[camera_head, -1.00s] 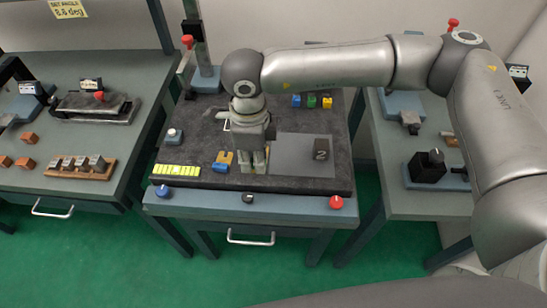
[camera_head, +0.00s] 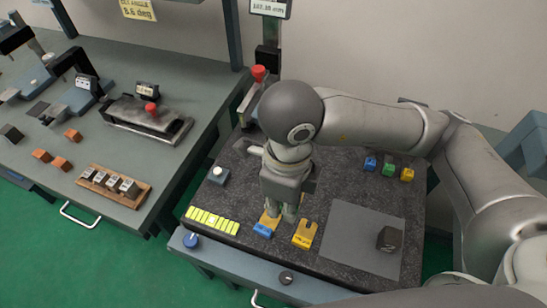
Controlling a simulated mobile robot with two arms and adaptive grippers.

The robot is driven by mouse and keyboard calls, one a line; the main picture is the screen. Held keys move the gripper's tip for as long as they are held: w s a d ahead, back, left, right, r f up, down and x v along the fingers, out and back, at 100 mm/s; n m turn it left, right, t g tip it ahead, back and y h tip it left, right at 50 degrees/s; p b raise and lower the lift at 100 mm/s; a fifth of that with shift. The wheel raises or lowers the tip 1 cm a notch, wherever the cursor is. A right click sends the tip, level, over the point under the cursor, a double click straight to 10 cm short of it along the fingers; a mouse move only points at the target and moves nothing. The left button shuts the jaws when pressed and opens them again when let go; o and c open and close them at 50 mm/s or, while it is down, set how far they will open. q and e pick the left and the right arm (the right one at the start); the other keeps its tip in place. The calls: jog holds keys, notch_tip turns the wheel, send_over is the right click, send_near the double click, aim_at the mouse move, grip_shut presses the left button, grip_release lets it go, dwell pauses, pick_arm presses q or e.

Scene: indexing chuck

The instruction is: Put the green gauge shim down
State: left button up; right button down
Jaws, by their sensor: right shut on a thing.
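My right gripper (camera_head: 281,213) points down over the dark stone plate (camera_head: 350,185), just behind a blue piece (camera_head: 263,231) and left of a yellow notched piece (camera_head: 305,233). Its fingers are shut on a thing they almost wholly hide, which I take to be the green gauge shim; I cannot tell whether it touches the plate. An orange-yellow patch shows beside the fingertips, behind the blue piece. At the back right of the plate stand a small blue block (camera_head: 370,163), a green block (camera_head: 388,168) and a yellow block (camera_head: 407,174). My left gripper is not in view.
A grey mat (camera_head: 350,240) with a dark block (camera_head: 389,239) covers the plate's right front. A red-knobbed stand (camera_head: 259,75) rises behind. Another bench (camera_head: 110,150) stands left.

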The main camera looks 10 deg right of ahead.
jog(key=shift+w+d+f, duration=0.1)
jog(key=shift+w+d, duration=0.05)
jog(key=shift+w, duration=0.2)
jog(key=w+d+f+p, duration=0.1)
jog(key=w+f, duration=0.1)
jog(key=w, duration=0.1)
jog(key=w+d+f+p, duration=0.1)
jog(key=w+f, duration=0.2)
jog(key=w, duration=0.1)
jog(key=w+d+f+p, duration=0.1)
jog(key=w+f, duration=0.2)
jog(key=w, duration=0.1)
jog(key=shift+w+d+f+p, duration=0.15)
jog(key=shift+w+d+p, duration=0.05)
jog(key=shift+d+p, duration=0.15)
jog(key=shift+w+f, duration=0.15)
jog(key=shift+f, duration=0.1)
jog(key=shift+w+d+f, duration=0.1)
jog(key=shift+w+f, duration=0.05)
jog(key=f+p, duration=0.2)
jog(key=f, duration=0.1)
jog(key=shift+w, duration=0.2)
jog(key=shift+f, duration=0.25)
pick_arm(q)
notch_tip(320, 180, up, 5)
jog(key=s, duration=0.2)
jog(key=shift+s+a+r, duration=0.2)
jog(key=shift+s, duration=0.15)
pick_arm(e)
jog(key=shift+f, duration=0.1)
